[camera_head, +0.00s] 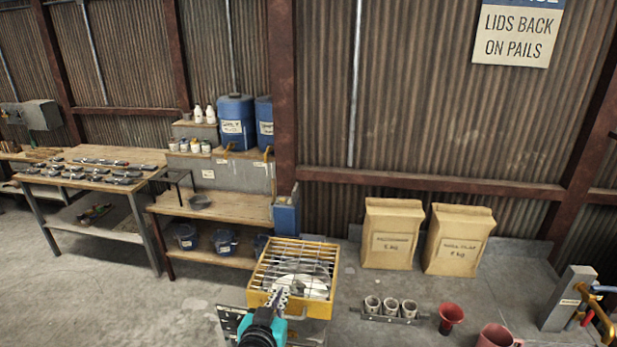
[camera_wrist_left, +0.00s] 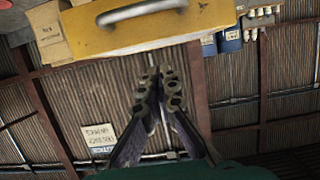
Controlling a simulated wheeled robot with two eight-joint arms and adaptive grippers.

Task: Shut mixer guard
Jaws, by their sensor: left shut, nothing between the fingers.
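The mixer guard (camera_head: 299,258) is a yellow frame with a metal grid, in the lower middle of the head view. It lies over a round pale bowl seen through the bars. I cannot tell whether it is fully seated. Its yellow front panel (camera_wrist_left: 150,35) with a grey handle (camera_wrist_left: 142,10) fills the top of the left wrist view. My left gripper (camera_head: 281,294) is shut and empty, close to the front panel; the wrist view shows its fingertips (camera_wrist_left: 160,75) together just short of the panel. Contact cannot be told. My right gripper is not in view.
Two paper sacks (camera_head: 391,234) stand behind and right of the mixer. A rack of metal cups (camera_head: 388,308), a red funnel (camera_head: 451,317) and a red jug (camera_head: 497,336) are at the right. A bench with tools (camera_head: 90,167) and blue drums (camera_head: 236,122) stand left.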

